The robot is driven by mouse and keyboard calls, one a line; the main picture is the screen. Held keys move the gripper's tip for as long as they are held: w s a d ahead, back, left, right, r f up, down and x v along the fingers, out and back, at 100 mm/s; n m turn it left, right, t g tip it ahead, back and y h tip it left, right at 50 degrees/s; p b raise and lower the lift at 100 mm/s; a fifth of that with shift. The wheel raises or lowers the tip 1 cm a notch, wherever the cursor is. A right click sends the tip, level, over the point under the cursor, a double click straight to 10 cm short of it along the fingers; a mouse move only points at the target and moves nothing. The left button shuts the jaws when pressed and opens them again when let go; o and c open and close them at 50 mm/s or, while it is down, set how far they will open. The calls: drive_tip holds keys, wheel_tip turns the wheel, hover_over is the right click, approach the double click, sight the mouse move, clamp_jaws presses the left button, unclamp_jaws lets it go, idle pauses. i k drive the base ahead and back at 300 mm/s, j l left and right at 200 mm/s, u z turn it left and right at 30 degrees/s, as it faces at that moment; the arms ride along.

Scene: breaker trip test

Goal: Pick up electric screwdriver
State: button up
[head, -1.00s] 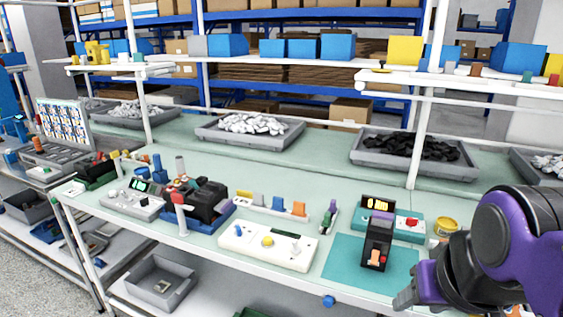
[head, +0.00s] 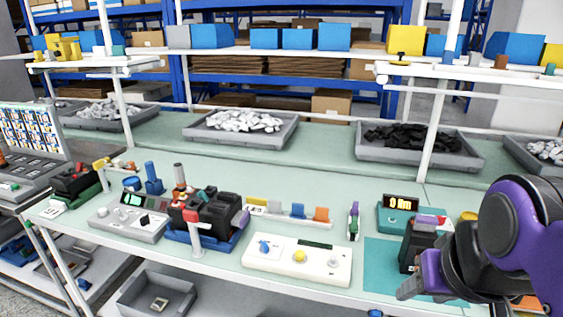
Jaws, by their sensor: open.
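A black breaker (head: 415,247) stands on the teal mat (head: 380,252), partly hidden by my gripper. A teal meter (head: 398,219) stands behind it. A white control panel (head: 297,262) lies left of the mat. Grey trays (head: 418,153) line the back; clear bench lies before them.

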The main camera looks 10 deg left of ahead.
sight(181, 182)
drive_tip(key=i+j, duration=0.1)
drive_tip(key=j, duration=0.75)
drive_tip(key=i+j+z, duration=0.15)
drive_tip(key=j, duration=1.5)
drive_tip(key=i+z, duration=0.05)
drive_tip(key=i, duration=0.05)
